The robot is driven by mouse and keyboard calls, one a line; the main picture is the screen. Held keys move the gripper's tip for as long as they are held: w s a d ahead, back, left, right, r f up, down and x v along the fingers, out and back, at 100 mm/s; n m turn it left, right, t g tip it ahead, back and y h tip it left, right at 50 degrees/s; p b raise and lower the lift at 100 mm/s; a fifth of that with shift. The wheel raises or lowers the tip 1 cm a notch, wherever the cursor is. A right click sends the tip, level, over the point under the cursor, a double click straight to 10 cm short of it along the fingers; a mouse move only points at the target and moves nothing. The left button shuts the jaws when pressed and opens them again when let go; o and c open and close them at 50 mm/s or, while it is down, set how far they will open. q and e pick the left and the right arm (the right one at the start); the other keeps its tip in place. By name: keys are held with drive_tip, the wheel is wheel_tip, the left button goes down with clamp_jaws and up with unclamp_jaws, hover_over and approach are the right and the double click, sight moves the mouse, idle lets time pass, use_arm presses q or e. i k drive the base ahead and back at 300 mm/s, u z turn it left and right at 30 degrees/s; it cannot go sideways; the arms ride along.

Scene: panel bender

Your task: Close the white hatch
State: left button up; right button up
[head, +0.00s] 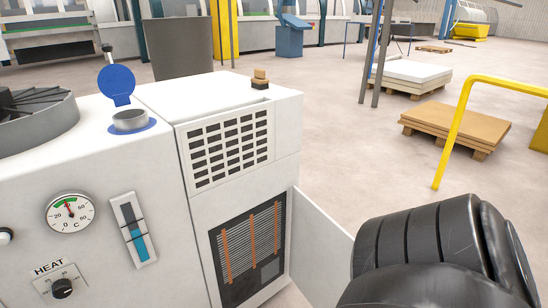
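The white hatch (318,249) is a flat panel on the right front edge of the white machine (258,186). It stands open, swung out to the right. Behind it an opening shows a dark panel with orange strips (252,244). A black, ribbed part of my own arm fills the lower right and covers the hatch's outer end. No gripper fingers show in the head view, so neither gripper's state is visible.
The machine also has a vent grille (228,146), a blue lid (117,82) standing open, a gauge (70,214) and a heat knob (62,288). A yellow rail (465,100) and a pallet with boards (456,128) are at the right. Floor between is clear.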

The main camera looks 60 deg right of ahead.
sight(321, 249)
drive_tip(key=u, duration=2.45)
drive_tip(key=k, duration=2.5)
drive_tip(key=z, duration=1.1)
drive_tip(key=k, duration=0.8)
drive_tip(key=z, duration=1.3)
